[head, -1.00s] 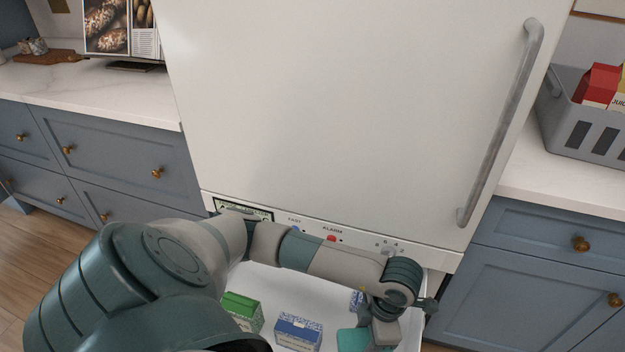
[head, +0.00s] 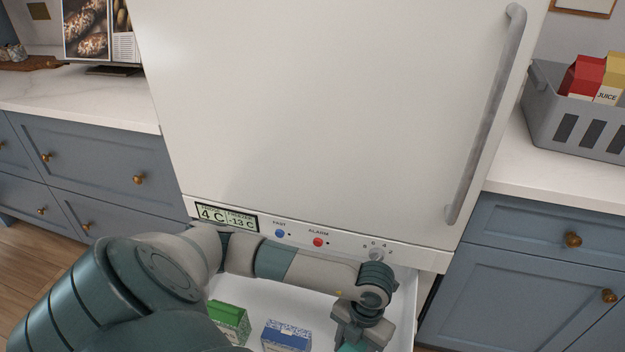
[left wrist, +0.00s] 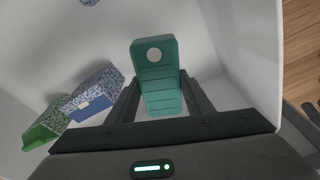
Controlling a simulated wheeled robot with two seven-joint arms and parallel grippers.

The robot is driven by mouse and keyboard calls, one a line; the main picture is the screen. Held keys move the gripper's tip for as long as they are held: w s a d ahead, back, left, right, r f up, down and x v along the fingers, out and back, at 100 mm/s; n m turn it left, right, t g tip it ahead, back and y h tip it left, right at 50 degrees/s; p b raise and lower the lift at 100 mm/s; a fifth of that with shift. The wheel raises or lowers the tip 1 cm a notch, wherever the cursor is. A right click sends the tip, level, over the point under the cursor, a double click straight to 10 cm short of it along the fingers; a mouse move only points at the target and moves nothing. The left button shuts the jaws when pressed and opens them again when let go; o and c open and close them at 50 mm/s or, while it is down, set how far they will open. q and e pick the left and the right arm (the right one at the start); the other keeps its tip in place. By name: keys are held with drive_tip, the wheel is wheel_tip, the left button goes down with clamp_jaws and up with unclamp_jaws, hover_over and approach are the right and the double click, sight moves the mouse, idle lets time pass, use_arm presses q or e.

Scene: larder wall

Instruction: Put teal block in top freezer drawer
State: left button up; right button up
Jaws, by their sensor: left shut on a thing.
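The teal block (left wrist: 158,85) is between the fingers of my left gripper (left wrist: 160,100), which is shut on it. In the left wrist view it has a pale round spot near one end. In the head view only a bit of the teal block (head: 352,347) shows under my left gripper (head: 362,335) at the bottom edge. The open white freezer drawer (head: 300,300) lies below the arm, and the gripper is over or inside its right part. I cannot tell whether the block touches the drawer floor. My right gripper is not in view.
A green box (head: 230,322) and a blue-and-white box (head: 286,336) stand in the drawer, left of the gripper. The closed fridge door (head: 320,100) rises behind, above a control panel (head: 300,238). A grey basket (head: 580,120) with cartons stands on the right counter.

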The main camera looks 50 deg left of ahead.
use_arm(q)
drive_tip(key=shift+f, duration=0.1)
wheel_tip(320, 180, down, 5)
drive_tip(key=shift+f+b, duration=0.2)
drive_tip(key=shift+b, duration=0.1)
drive_tip(key=shift+f, duration=0.35)
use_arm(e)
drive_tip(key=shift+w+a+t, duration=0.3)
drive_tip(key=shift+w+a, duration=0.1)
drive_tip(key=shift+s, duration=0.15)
use_arm(q)
drive_tip(key=shift+f, duration=0.6)
wheel_tip(320, 180, down, 2)
drive_tip(key=shift+f, duration=0.25)
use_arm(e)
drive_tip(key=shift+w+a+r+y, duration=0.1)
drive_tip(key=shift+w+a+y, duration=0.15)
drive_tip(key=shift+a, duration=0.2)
use_arm(q)
drive_tip(key=shift+b, duration=0.3)
